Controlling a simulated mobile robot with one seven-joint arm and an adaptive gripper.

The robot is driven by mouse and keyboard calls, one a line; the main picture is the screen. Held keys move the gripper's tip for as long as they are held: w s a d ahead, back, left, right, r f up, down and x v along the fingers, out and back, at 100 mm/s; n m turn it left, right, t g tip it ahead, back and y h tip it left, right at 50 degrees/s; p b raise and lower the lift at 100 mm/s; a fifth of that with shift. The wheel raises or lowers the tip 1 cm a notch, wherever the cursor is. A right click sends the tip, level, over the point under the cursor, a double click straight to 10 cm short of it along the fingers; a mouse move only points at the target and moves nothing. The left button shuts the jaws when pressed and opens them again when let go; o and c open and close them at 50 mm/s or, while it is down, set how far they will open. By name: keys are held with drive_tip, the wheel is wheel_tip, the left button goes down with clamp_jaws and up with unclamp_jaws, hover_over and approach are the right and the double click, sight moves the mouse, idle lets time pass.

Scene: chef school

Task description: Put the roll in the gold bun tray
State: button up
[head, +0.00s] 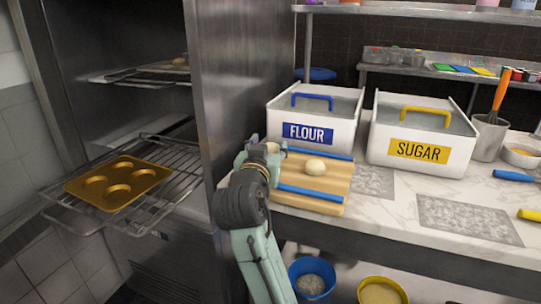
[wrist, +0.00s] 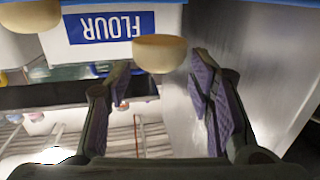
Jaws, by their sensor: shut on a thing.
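My gripper (head: 262,154) is raised at the left edge of a wooden board (head: 328,182). In the wrist view my gripper (wrist: 160,85) is shut on a pale round roll (wrist: 160,53), held at the fingertips. In the head view the held roll is mostly hidden by my gripper. A second pale roll (head: 315,166) lies on the board and also shows at the top left of the wrist view (wrist: 30,16). The gold bun tray (head: 119,178) sits on a pulled-out oven rack at the left, and its round cups look empty.
A steel oven side wall (head: 235,75) stands between the counter and the rack (head: 190,173). The flour bin (head: 345,132) and sugar bin (head: 420,155) stand behind the board. An upper oven rack (head: 150,78) hangs above the tray.

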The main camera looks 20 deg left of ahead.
drive_tip(key=shift+w+d+f+p, duration=0.1)
drive_tip(key=shift+w+f+p, duration=0.2)
drive_tip(key=shift+f, duration=0.35)
drive_tip(key=shift+w+f+p, duration=0.2)
drive_tip(key=shift+w+f, duration=0.15)
drive_tip(key=shift+f, duration=0.6)
drive_tip(key=shift+f, duration=0.35)
drive_tip(key=o, duration=1.1)
drive_tip(key=shift+r, duration=0.1)
drive_tip(key=shift+o, duration=0.2)
